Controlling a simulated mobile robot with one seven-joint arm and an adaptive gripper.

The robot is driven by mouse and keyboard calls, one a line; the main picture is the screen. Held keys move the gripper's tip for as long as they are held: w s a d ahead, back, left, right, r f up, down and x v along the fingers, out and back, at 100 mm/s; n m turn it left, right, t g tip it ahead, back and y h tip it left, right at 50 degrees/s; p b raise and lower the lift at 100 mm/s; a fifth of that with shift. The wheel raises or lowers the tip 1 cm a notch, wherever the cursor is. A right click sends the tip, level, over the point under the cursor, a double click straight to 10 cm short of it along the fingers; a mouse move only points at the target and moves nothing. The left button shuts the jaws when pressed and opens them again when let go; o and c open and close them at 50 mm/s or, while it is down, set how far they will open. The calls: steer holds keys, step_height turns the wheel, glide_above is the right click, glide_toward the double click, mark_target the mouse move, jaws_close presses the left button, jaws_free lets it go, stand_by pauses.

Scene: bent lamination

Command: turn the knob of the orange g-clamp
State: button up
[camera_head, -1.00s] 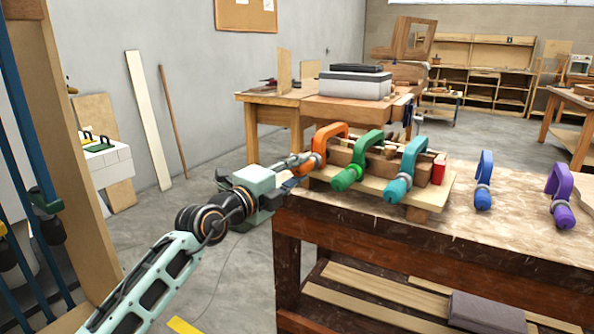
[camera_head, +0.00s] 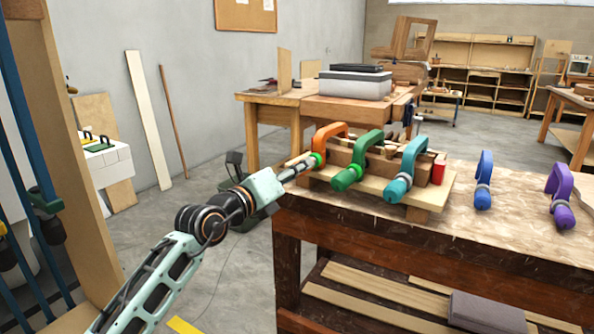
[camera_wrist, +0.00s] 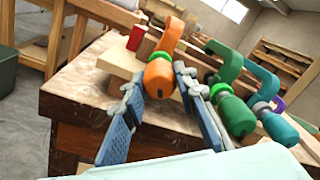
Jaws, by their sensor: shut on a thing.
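The orange g-clamp (camera_head: 331,131) stands at the left end of a row of clamps on a wooden lamination form (camera_head: 375,186). Its orange knob (camera_wrist: 160,77) points toward me, with a bright green collar (camera_wrist: 157,56) behind it. My gripper (camera_wrist: 157,80) has one blue-grey finger on each side of the knob and is shut on it. In the head view my gripper (camera_head: 305,164) reaches the clamp from the left, and the knob is mostly hidden by the fingers.
The green clamp (camera_head: 367,147) sits close on the right, beside my finger in the wrist view. A teal clamp (camera_head: 411,160) follows. Blue (camera_head: 485,178) and purple (camera_head: 560,190) clamps stand farther right on the workbench (camera_head: 480,235).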

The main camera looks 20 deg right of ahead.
steer(key=shift+d+r+m, duration=0.1)
steer(key=shift+m, duration=0.3)
steer(key=o, duration=1.2)
steer(key=shift+c, duration=0.2)
steer(key=v, duration=1.2)
